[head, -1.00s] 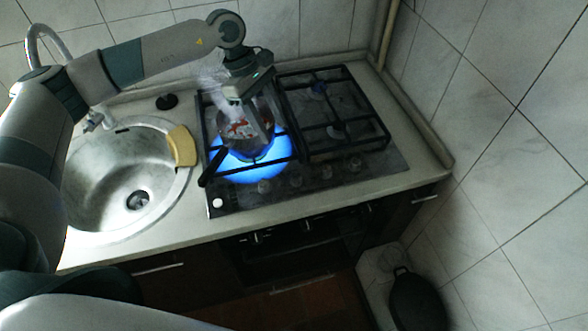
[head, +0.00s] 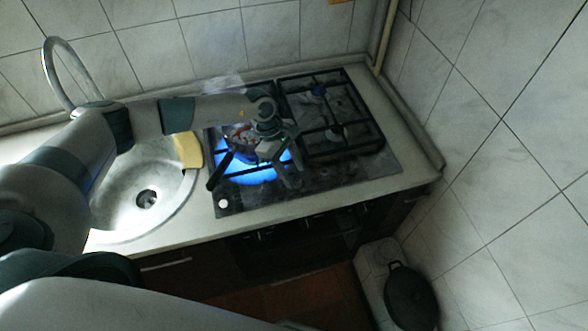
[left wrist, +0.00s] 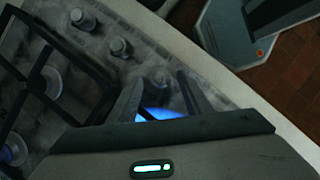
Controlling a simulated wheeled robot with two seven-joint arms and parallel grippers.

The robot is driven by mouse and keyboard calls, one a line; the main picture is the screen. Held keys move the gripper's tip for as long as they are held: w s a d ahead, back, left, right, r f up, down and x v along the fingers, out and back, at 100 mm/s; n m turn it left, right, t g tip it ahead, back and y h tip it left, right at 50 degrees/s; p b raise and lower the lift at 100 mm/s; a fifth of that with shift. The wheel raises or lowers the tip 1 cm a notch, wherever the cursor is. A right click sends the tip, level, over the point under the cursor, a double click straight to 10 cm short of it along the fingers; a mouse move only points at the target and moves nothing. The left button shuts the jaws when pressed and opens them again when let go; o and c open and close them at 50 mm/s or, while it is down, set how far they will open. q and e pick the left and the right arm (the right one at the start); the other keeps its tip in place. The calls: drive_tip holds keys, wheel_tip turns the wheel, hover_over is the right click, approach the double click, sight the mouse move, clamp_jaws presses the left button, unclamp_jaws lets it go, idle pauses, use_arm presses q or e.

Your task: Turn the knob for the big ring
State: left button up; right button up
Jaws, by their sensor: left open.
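The hob (head: 385,167) has a row of dark knobs along its front edge, with a white knob (head: 223,203) at the left end. My left gripper (head: 291,172) is open, pointing down at the front of the hob, just right of the flame. In the left wrist view a knob (left wrist: 160,80) shows between the fingertips; I cannot tell whether they touch it. Two more knobs (left wrist: 118,46) (left wrist: 78,17) stand in line beyond. My right gripper is not in view.
Black grates (head: 335,105) cover the burners. A sink (head: 120,205) with a yellow sponge-like piece (head: 188,150) on its rim lies left. A tiled wall stands right. A dark pan (head: 410,295) rests low at the right.

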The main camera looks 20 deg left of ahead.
use_arm(q)
drive_tip(key=shift+s+d+f, duration=0.1)
drive_tip(key=shift+d+f, duration=0.1)
drive_tip(key=shift+f, duration=0.45)
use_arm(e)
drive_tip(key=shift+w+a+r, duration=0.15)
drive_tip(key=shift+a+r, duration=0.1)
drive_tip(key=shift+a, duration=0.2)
